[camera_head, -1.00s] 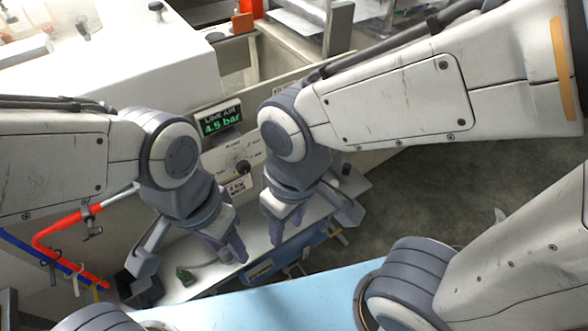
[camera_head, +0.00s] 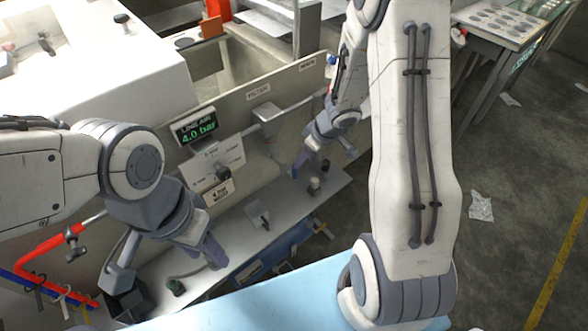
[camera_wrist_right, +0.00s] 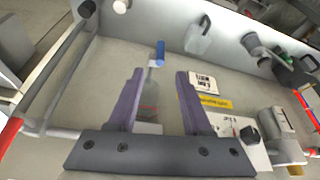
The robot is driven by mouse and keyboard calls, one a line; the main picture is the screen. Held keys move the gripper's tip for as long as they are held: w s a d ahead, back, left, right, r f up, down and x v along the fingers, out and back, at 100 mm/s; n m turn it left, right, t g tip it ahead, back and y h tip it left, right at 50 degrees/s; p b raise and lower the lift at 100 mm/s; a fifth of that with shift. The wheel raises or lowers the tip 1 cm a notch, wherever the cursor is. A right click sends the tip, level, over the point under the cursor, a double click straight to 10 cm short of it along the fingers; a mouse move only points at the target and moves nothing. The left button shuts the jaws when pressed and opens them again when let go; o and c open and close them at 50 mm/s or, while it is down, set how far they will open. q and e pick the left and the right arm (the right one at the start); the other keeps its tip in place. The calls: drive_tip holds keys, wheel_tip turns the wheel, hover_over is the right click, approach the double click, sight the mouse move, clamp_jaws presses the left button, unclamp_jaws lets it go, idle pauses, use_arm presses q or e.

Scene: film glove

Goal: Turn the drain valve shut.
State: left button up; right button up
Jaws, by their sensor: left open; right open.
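The blue drain valve handle (camera_wrist_right: 160,52) shows in the right wrist view, on a pale stem at the end of a clear filter bowl (camera_wrist_right: 148,103). My right gripper (camera_wrist_right: 160,75) is open, with the bowl and stem seen between its purple fingers; the handle appears just beyond the fingertips. I cannot tell whether the fingers touch anything. In the head view my right gripper (camera_head: 303,160) is beside the filter bowl under the wall-mounted filter (camera_head: 267,111), partly hidden by its own wrist. My left gripper (camera_head: 207,250) is open and empty above the shelf.
A display (camera_head: 194,126) reads 4.0 bar above a panel with a black knob (camera_head: 223,173). A clear cup (camera_head: 258,215) is on the narrow shelf (camera_head: 235,237). Dark-topped posts (camera_head: 314,185) stand near my right gripper. A red pipe (camera_head: 50,243) runs at left.

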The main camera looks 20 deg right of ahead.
sight(294, 177)
drive_tip(key=b+x, duration=0.5)
drive_tip(key=x, duration=0.5)
drive_tip(key=shift+s+b, duration=0.1)
drive_tip(key=shift+b, duration=0.2)
clamp_jaws()
